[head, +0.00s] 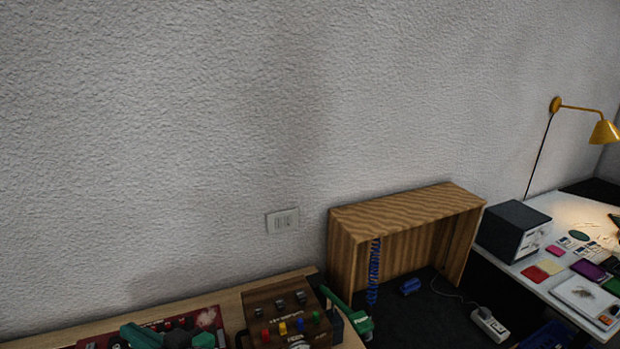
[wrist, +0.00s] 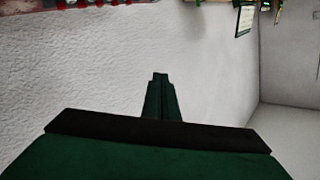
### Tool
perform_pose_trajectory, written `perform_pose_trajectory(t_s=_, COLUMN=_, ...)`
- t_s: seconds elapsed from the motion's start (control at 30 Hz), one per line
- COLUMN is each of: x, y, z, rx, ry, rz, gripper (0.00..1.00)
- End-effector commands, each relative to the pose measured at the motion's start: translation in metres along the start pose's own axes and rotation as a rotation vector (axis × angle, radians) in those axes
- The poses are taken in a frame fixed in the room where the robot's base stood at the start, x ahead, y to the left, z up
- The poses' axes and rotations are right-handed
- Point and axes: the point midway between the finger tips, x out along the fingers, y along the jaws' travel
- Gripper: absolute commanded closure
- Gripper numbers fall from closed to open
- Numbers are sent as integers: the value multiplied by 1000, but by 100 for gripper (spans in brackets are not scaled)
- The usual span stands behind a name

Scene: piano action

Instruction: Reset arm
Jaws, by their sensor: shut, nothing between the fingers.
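My gripper (wrist: 160,78) shows in the wrist view, its dark green fingers together with nothing between them. Beyond the fingertips is only pale textured wall or surface; they touch nothing that I can see. In the head view, green parts show at the bottom left edge, cut off by the frame; I cannot tell clearly whether they are part of my arm.
A brown box with coloured knobs (head: 284,318) sits on a wooden bench at the lower left, beside a red board (head: 207,318). An open wooden case (head: 405,212) stands right of it. A black box (head: 514,231) and a yellow lamp (head: 604,132) are at a white table.

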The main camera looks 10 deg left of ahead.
Motion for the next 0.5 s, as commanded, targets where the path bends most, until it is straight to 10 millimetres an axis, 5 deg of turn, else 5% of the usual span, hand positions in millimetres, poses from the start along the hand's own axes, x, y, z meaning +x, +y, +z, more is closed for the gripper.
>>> perform_pose_trajectory(t_s=0.23, x=-18, y=19, z=-33, rx=111, ry=276, rz=60, gripper=100)
perform_pose_trajectory(t_s=0.5, x=-56, y=62, z=-31, rx=217, ry=512, rz=207, gripper=100)
